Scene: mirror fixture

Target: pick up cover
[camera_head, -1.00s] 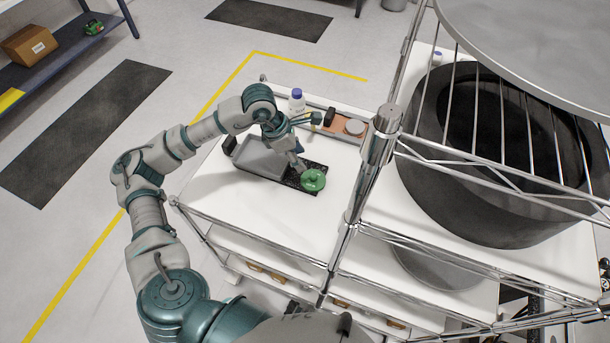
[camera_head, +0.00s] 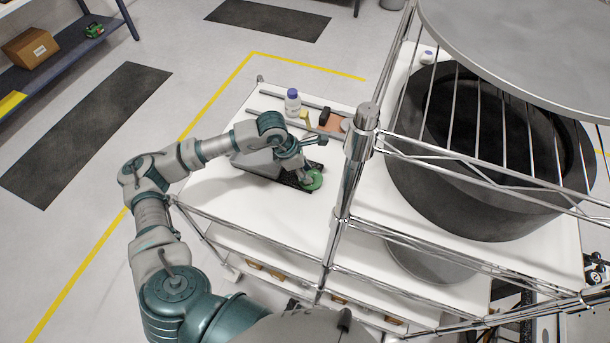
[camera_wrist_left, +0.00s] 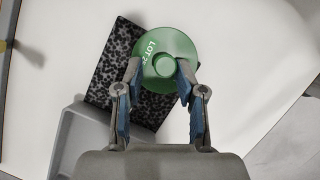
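The round green disc (camera_head: 314,182), likely the cover, has a raised central knob and white lettering reading "LOT-2" in part. It lies at the end of a black speckled plate (camera_wrist_left: 114,74) on the white table. My left gripper (camera_head: 306,177) is over the disc. In the left wrist view, the green disc (camera_wrist_left: 163,38) is at the fingertips of my left gripper (camera_wrist_left: 160,64). The fingers are apart on either side of the knob, the right one close to it. I cannot tell whether they touch it. My right gripper is not in view.
A grey tray (camera_wrist_left: 75,135) lies beside the speckled plate. A white bottle (camera_head: 292,104) with a blue cap stands behind, near rails. A chrome post (camera_head: 350,180) and wire shelf with a large black pot (camera_head: 450,205) stand close on the right.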

